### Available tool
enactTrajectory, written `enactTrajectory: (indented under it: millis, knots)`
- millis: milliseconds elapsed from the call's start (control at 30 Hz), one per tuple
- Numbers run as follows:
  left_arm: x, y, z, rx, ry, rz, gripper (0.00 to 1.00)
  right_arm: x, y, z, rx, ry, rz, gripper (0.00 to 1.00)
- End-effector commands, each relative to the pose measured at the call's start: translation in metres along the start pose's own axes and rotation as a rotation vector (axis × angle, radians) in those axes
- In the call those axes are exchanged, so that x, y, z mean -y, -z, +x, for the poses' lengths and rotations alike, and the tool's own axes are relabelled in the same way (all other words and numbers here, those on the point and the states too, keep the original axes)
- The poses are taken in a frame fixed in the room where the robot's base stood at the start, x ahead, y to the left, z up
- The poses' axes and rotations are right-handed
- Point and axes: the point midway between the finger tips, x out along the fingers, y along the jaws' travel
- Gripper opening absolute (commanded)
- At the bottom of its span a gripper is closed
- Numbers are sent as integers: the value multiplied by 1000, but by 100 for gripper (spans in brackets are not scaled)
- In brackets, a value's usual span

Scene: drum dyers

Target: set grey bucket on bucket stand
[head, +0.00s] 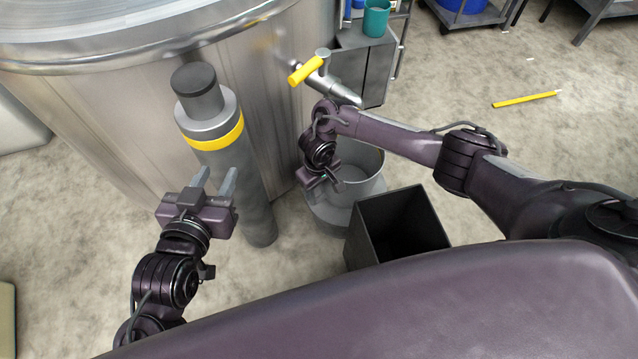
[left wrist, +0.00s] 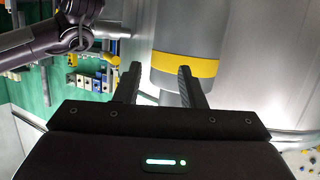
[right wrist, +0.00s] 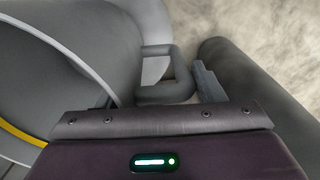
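The grey bucket (head: 362,180) stands upright below the tap, partly hidden by my right arm. A wider round grey base, seemingly the bucket stand (head: 328,217), shows under it; whether they touch is hard to see. My right gripper (head: 322,186) is at the bucket's near left side. In the right wrist view, its fingers (right wrist: 158,90) are apart, with a grey loop handle (right wrist: 168,88) between them, beside the bucket wall (right wrist: 75,50). My left gripper (head: 214,177) is open and empty, in front of a grey post with a yellow band (head: 222,135).
A large steel drum (head: 130,110) fills the left back. A tap with a yellow handle (head: 306,70) juts from it above the bucket. An open black bin (head: 400,225) stands close to the bucket's right.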

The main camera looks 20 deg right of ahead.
Motion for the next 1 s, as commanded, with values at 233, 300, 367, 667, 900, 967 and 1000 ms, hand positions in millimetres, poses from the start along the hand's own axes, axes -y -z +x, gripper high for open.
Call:
enactTrajectory:
  millis: [233, 300, 367, 667, 900, 967, 1000]
  knots:
    - [0, -3, -1, 7, -1, 0, 36, 0, 0, 0, -1, 0, 0, 87]
    - [0, -3, -1, 8, -1, 0, 36, 0, 0, 0, -1, 0, 0, 87]
    - [0, -3, -1, 9, -1, 0, 36, 0, 0, 0, -1, 0, 0, 87]
    - [-1, -25, -3, 103, 1, -15, 36, 0, 0, -6, 0, 1, 0, 87]
    - [-7, -77, -18, 343, -11, -23, 36, 0, 0, -20, 0, 0, 0, 87]
    - [-8, -90, -24, 406, -14, -25, 36, 0, 0, -23, 0, 0, -1, 87]
    - [-10, -99, -29, 449, -16, -26, 36, 0, 0, -26, 0, 0, -1, 87]
